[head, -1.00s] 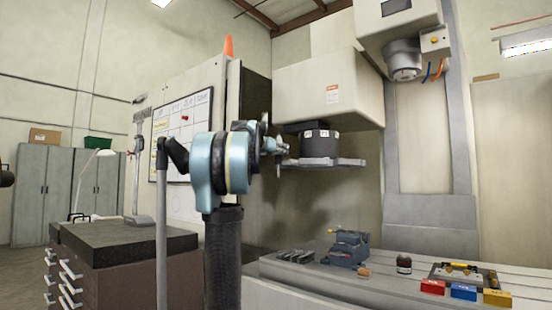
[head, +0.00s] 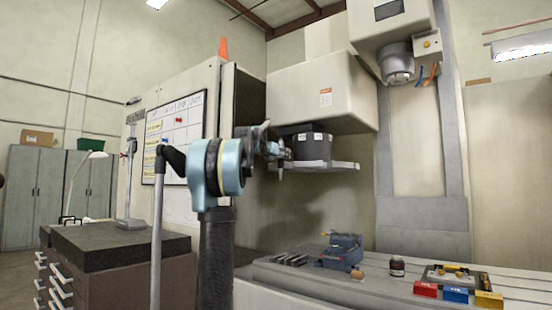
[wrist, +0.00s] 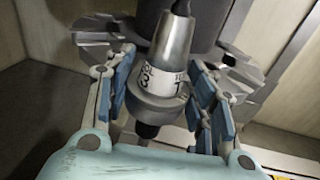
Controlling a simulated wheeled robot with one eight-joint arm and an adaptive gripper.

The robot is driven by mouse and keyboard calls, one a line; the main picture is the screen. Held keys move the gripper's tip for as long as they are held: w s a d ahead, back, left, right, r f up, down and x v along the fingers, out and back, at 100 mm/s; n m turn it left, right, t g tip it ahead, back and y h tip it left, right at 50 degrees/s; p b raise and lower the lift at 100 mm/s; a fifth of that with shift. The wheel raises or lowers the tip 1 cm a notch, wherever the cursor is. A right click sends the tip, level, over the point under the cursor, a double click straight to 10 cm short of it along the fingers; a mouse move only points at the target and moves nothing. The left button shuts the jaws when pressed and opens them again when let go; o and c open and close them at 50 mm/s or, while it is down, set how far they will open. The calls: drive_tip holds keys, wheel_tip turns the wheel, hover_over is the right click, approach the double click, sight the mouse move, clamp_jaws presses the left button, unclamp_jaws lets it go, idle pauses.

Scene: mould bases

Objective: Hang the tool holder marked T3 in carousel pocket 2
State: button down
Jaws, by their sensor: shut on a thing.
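The tool holder (wrist: 170,60) is a grey metal cone with a dark tip and a white label band, on which a 3 and a T partly show. My gripper (wrist: 165,95) is shut on it, with blue-padded fingers on both sides. In the head view my gripper (head: 278,151) is at the left edge of the carousel (head: 312,146), a dark drum over a grey plate. In the wrist view, grey carousel forks (wrist: 92,35) stand behind the fingers, left and right. I cannot tell which pocket is which, or whether the holder touches one.
The machine housing (head: 322,90) hangs close above the carousel, and the spindle (head: 397,65) is at upper right. Below, the machine table bears a blue vise (head: 343,250), a dark jar (head: 397,265) and coloured bins (head: 456,294). A granite plate (head: 120,247) stands at left.

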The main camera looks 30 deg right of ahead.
drive_tip(key=s+x, duration=0.1)
drive_tip(key=x, duration=0.9)
drive_tip(key=shift+d, duration=0.6)
idle(0.6)
drive_tip(key=shift+r, duration=0.1)
drive_tip(key=shift+s+r, duration=0.15)
idle(0.6)
drive_tip(key=shift+f, duration=0.4)
idle(1.4)
drive_tip(key=c, duration=0.6)
unclamp_jaws()
drive_tip(key=shift+c, duration=0.2)
drive_tip(key=shift+a, duration=0.15)
drive_tip(key=v, duration=1.2)
drive_tip(key=shift+f, duration=0.1)
